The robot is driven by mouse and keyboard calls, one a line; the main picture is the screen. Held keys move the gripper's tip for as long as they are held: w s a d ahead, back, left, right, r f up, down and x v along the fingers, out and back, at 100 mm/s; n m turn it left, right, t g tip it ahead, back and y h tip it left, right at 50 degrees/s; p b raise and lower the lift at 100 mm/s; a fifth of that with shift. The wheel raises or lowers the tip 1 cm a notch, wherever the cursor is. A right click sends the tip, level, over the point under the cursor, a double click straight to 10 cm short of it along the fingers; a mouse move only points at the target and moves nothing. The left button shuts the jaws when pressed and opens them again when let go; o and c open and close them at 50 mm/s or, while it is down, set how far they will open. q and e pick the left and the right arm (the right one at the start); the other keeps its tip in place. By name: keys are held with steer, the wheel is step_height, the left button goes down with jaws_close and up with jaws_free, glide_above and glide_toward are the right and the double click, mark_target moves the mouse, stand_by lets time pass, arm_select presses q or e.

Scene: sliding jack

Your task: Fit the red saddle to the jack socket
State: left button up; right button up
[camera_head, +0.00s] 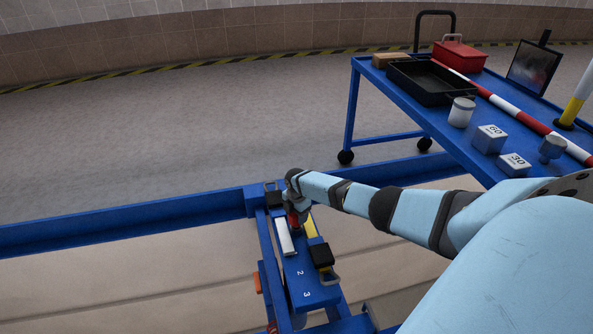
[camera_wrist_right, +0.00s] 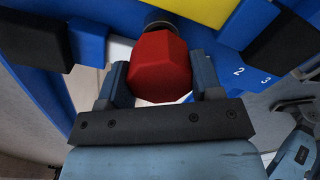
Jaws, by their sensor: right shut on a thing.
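My right gripper (camera_head: 294,214) reaches in from the right over the blue jack (camera_head: 322,293). It is shut on the red saddle (camera_head: 294,221), which shows small below it in the head view. In the right wrist view the red faceted saddle (camera_wrist_right: 160,68) sits between the two fingers of the right gripper (camera_wrist_right: 160,80). A dark round piece (camera_wrist_right: 160,20) shows just beyond the saddle; I cannot tell whether it is the socket or whether they touch. No socket shows clearly. My left gripper is not in view.
A white bar (camera_head: 284,237), a yellow block (camera_head: 311,227) and a black block with a handle (camera_head: 322,257) lie around the saddle on the jack. Blue rails run left. A blue cart (camera_head: 388,98) with a black tray (camera_head: 418,90), red box and blocks stands back right.

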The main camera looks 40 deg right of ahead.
steer(key=shift+f, duration=0.5)
steer(key=shift+f, duration=0.35)
steer(key=shift+f, duration=0.3)
steer(key=shift+f, duration=0.1)
steer(key=shift+r+p, duration=1.35)
steer(key=shift+r, duration=0.3)
stand_by(0.9)
steer(key=shift+f+b, duration=0.1)
steer(key=shift+b, duration=0.25)
